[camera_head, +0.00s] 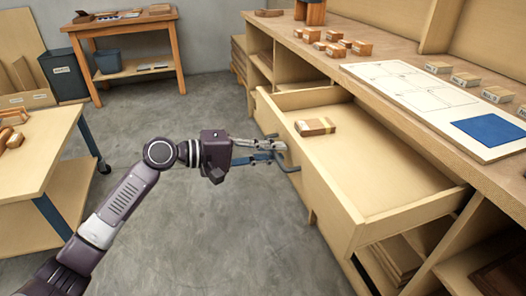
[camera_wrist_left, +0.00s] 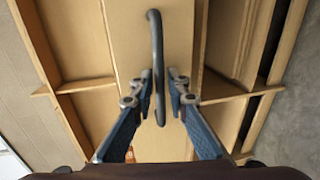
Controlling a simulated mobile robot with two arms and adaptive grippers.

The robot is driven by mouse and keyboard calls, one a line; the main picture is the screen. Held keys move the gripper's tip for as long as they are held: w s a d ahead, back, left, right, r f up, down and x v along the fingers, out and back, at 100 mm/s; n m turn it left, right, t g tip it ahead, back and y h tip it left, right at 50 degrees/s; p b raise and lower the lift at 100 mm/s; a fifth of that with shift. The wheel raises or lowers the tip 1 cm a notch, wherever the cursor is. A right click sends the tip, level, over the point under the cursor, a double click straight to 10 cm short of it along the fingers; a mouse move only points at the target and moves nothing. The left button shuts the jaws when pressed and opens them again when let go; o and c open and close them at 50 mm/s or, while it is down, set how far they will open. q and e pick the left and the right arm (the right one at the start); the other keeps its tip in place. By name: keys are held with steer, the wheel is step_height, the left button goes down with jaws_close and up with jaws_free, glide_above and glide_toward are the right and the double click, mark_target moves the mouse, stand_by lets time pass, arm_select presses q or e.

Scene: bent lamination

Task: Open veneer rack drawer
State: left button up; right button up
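The wooden veneer rack drawer (camera_head: 335,200) stands pulled out of the rack under the long counter, and its inside is visible. A small banded wood bundle (camera_head: 315,126) lies in it near the front. The drawer front carries a dark curved bar handle (camera_head: 288,163), which also shows in the left wrist view (camera_wrist_left: 155,35). My left gripper (camera_head: 282,151) is at this handle. In the left wrist view its fingers (camera_wrist_left: 160,76) are apart, one on each side of the bar, with a small gap visible. My right gripper is not in view.
The counter (camera_head: 380,60) above holds several small wood blocks (camera_head: 335,50) and a white board with a blue square (camera_head: 488,131). A wheeled table (camera_head: 50,150) stands at left, a workbench (camera_head: 125,28) at the back. The grey floor (camera_head: 190,235) between is clear.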

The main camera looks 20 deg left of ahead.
arm_select(q)
steer(key=v, duration=1.1)
steer(key=shift+s+a, duration=0.25)
steer(key=shift+a, duration=0.05)
